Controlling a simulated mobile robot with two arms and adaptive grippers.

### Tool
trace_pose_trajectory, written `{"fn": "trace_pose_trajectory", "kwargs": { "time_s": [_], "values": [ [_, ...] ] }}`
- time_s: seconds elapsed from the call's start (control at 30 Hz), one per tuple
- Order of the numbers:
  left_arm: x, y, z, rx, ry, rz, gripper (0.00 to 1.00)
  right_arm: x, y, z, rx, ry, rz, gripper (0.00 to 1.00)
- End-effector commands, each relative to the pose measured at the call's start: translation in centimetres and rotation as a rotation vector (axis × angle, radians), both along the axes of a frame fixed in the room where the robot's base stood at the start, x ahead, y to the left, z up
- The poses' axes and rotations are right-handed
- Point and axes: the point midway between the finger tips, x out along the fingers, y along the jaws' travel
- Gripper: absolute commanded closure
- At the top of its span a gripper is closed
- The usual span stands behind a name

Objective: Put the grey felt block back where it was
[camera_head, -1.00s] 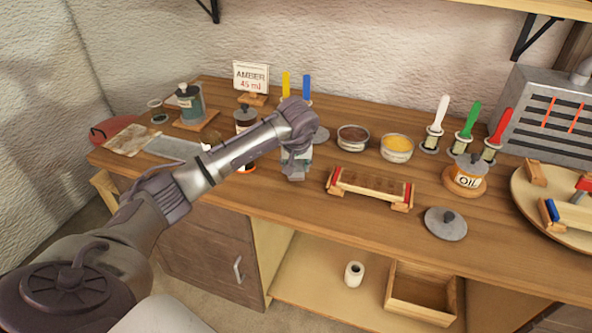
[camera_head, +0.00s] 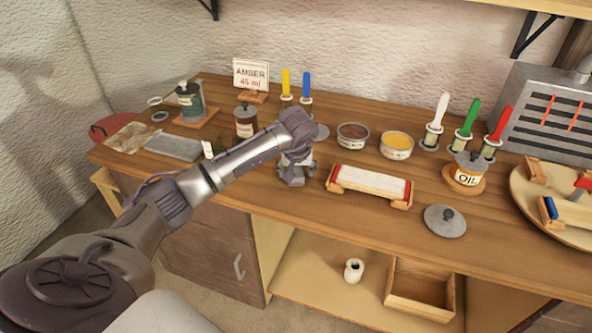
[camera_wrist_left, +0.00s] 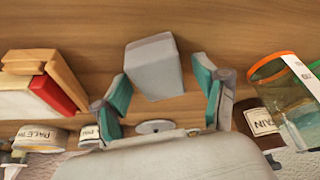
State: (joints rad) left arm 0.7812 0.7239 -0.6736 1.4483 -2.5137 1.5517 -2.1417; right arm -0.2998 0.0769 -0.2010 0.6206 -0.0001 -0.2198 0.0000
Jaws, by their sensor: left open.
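The grey felt block (camera_wrist_left: 153,68) shows in the left wrist view as a pale box-shaped block on the wooden bench. My left gripper (camera_wrist_left: 162,74) is open, with one teal-padded finger on each side of the block. I cannot tell whether either finger touches it. In the head view my left gripper (camera_head: 293,176) is low over the bench, left of the wooden holder, and largely hides the block. My right gripper is in neither view.
The wooden holder with a white top (camera_head: 370,181) stands close on the right. An orange-rimmed glass (camera_wrist_left: 285,85) is near the gripper in the wrist view. Tins (camera_head: 353,135), an oil pot (camera_head: 467,172) and a round grey lid (camera_head: 445,221) stand farther right. The bench front is clear.

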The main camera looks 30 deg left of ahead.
Motion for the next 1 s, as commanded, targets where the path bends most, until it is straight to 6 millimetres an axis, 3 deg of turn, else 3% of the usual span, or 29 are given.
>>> {"fn": "trace_pose_trajectory", "kwargs": {
  "time_s": [0.17,0.7,1.0],
  "values": [
    [-0.1,-0.2,1.0,0.0,-0.004,-0.001,0.28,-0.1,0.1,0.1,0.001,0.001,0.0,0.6],
    [-3.3,-2.5,10.3,0.0,-0.003,-0.001,0.28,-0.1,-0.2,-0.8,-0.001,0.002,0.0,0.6],
    [-3.8,-2.7,11.4,0.0,0.0,0.0,0.28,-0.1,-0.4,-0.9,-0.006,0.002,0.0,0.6]
  ]
}}
